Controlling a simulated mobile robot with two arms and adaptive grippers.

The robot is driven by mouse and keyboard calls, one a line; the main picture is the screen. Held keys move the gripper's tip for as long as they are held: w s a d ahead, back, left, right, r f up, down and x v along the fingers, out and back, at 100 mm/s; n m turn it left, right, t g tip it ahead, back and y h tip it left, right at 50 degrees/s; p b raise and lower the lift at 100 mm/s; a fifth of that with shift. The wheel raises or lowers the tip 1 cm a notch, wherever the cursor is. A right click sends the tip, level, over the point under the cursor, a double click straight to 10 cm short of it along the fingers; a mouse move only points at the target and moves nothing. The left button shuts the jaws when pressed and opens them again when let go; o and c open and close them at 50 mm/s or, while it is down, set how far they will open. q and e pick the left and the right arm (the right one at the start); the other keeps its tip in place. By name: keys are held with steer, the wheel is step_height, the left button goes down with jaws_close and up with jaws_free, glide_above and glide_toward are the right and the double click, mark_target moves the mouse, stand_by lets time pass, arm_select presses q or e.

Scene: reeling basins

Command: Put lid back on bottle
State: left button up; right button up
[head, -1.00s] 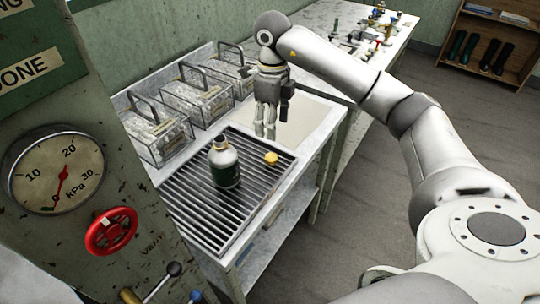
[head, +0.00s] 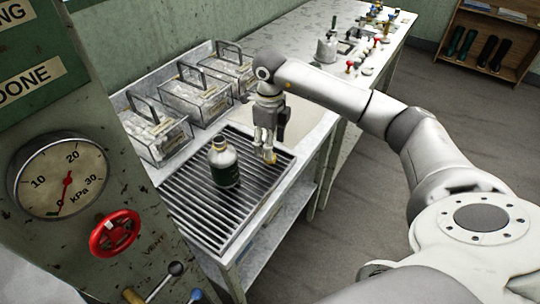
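The bottle (head: 225,163) is dark green with a pale shoulder and neck. It stands upright and uncapped on the slatted rack. The yellow lid (head: 270,157) lies on the rack to the right of the bottle, partly hidden by my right gripper. My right gripper (head: 267,155) points down with its fingertips at the lid. The fingers look apart, but I cannot tell whether they touch or grip the lid. My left gripper is not in view.
Clear baskets with dark handles (head: 158,131) stand behind the rack (head: 205,222). A gauge (head: 62,176) and red valve wheel (head: 114,233) are on the panel at left. The bench beyond carries several small fittings.

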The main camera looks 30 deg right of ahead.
steer(key=shift+s+a+f+p, duration=0.1)
steer(key=shift+f+p, duration=0.3)
steer(key=shift+f, duration=1.55)
steer(key=shift+c, duration=0.2)
steer(key=c, duration=0.7)
